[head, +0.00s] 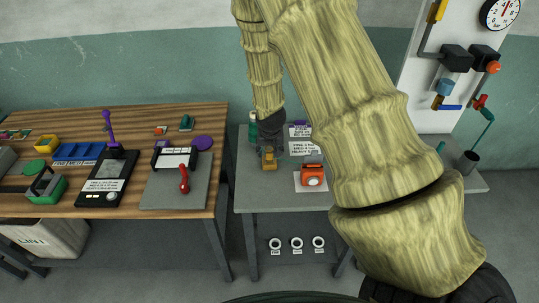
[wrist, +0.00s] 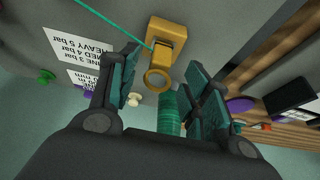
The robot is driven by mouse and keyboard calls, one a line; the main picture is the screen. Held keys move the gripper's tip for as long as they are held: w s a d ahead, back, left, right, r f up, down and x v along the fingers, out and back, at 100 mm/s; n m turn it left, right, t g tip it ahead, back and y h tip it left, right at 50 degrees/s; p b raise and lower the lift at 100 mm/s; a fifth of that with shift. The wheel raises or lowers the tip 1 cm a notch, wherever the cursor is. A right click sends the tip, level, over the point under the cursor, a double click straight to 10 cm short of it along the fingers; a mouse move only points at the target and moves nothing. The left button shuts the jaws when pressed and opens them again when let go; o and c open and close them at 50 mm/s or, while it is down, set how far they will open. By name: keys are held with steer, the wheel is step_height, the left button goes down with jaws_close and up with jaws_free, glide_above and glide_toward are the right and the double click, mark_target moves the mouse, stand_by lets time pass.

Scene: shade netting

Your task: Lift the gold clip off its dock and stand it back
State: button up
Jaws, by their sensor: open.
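The gold clip (wrist: 159,77) has a ring at its end and sits at its gold block-like dock (wrist: 168,30) in the wrist view. In the head view a small gold piece, the clip or its dock (head: 268,163), shows on the grey bench below my gripper. My gripper (wrist: 162,70) is open in the wrist view, with one dark teal finger on each side of the clip's ring and apparent gaps on both sides. In the head view my gripper (head: 269,142) hangs above the gold piece. My arm hides part of the bench.
A green ribbed cylinder (wrist: 170,112) stands close to the clip. A thin teal cord (wrist: 108,24) runs to the dock area. An orange device (head: 312,176) sits to the right on the grey bench (head: 285,199). The wooden bench (head: 217,150) at left holds several tools.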

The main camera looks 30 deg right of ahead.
mark_target(270, 152)
steer(key=shift+p+x, duration=0.9)
steer(key=shift+x, duration=0.35)
steer(key=shift+p+x, duration=0.4)
steer(key=shift+x, duration=0.85)
steer(key=c, duration=0.9)
